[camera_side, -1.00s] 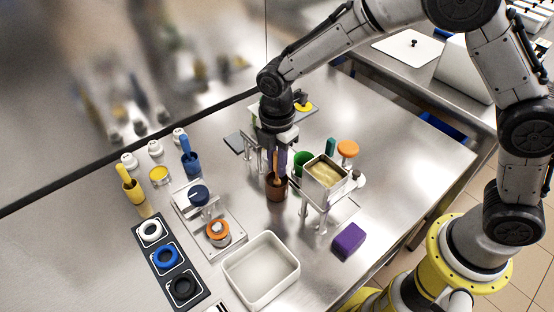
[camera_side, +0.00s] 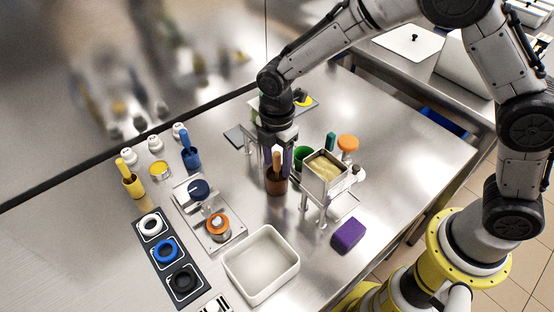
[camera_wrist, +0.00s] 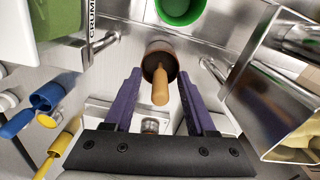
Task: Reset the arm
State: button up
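My gripper (camera_side: 276,162) hangs pointing down over the middle of the steel table. In the wrist view its two purple fingers (camera_wrist: 159,74) stand apart, so it is open. A brown cup (camera_side: 276,188) stands upright below it, holding a tool with a wooden handle (camera_side: 276,160). In the wrist view the handle (camera_wrist: 160,85) rises from the brown cup (camera_wrist: 158,50) into the gap between the fingers. Clear space shows on both sides of the handle.
A steel pan of pale contents (camera_side: 325,172) on a raised stand and a green cup (camera_side: 302,157) are close on the right. A white tray (camera_side: 262,292), purple block (camera_side: 348,236) and blue cup (camera_side: 191,158) stand around. Open steel lies at the far right.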

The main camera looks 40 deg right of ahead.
jog(key=o, duration=0.5)
jog(key=shift+r, duration=3.5)
